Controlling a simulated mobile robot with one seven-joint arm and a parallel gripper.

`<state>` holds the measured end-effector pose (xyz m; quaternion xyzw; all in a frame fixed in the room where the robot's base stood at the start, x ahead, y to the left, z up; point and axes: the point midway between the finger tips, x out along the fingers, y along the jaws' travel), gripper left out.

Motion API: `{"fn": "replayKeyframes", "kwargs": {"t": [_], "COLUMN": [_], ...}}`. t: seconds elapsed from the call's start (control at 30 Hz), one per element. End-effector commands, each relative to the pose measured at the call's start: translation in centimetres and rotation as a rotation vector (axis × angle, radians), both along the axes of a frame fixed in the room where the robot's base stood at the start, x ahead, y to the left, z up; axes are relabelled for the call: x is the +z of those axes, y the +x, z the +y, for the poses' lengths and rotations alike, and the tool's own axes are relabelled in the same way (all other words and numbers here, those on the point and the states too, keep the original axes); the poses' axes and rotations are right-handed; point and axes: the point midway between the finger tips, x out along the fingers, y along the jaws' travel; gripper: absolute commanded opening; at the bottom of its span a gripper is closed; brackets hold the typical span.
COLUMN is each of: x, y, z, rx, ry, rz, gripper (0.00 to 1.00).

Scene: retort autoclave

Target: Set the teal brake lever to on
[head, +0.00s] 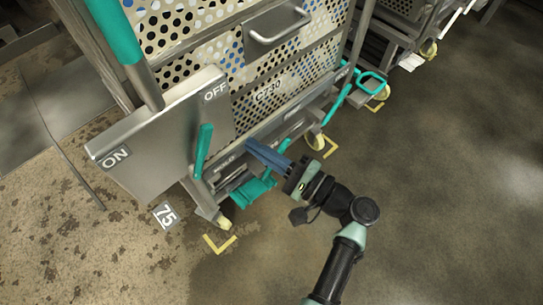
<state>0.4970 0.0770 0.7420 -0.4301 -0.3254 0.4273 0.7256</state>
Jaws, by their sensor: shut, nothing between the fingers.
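The teal brake lever (203,150) shows at the right part of a grey plate (150,140). The plate reads ON at its left end and OFF at its upper right end. The lever is upright in the picture, on the OFF side, well away from the ON mark. My gripper (252,146) has blue fingers and comes in from the lower right. It is shut and empty, to the right of the lever, with a visible gap between them. The lever's foot is partly hard to make out against the plate and frame.
A perforated cart (285,60) with a pull handle (279,27) stands behind the plate. A teal pedal-like part (254,191) lies just below my gripper. A thick teal bar (113,30) rises at upper left. Another cart stands at upper right. Floor is clear at right.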

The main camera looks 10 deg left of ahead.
Motion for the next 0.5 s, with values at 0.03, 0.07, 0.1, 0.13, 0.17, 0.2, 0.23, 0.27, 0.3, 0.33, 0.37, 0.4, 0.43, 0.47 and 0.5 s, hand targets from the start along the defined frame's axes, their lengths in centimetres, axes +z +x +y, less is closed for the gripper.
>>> {"fn": "replayKeyframes", "kwargs": {"t": [0.03, 0.07, 0.1, 0.13, 0.17, 0.2, 0.23, 0.27, 0.3, 0.33, 0.37, 0.4, 0.43, 0.47, 0.5], "x": [0.1, 0.2, 0.3, 0.3, 0.4, 0.7, 0.9, 1.1, 1.4, 1.5, 1.6, 1.8, 1.9, 1.9, 2.0], "y": [0.5, 0.7, 1.1, 1.4, 1.7, 1.5, 1.1, 0.7, 0.4, 0.1, -0.1, -0.3, -0.5, -0.7, -0.8], "z": [1.2, 1.8, 2.6, 3.2, 3.7, 4.1, 4.3, 4.5, 4.8, 5.0, 5.2, 5.3, 5.5, 5.6, 5.7], "rx": [0.005, 0.004, 0.004, 0.005, 0.004, 0.001, 0.0, -0.001, 0.0, 0.0, 0.0, 0.0, -0.001, -0.001, -0.001], "ry": [0.0, 0.0, 0.0, 0.0, 0.0, 0.0, 0.0, -0.001, -0.001, 0.0, 0.0, 0.0, -0.001, -0.001, -0.001], "rz": [-0.002, -0.002, -0.003, -0.002, -0.003, -0.001, -0.001, -0.001, -0.002, -0.001, -0.001, -0.001, -0.002, -0.001, -0.002], "gripper": [0.0, 0.0, 0.0, 0.0, 0.0, 0.0, 0.0, 0.0, 0.0, 0.0, 0.0, 0.0, 0.0, 0.0, 0.0]}}
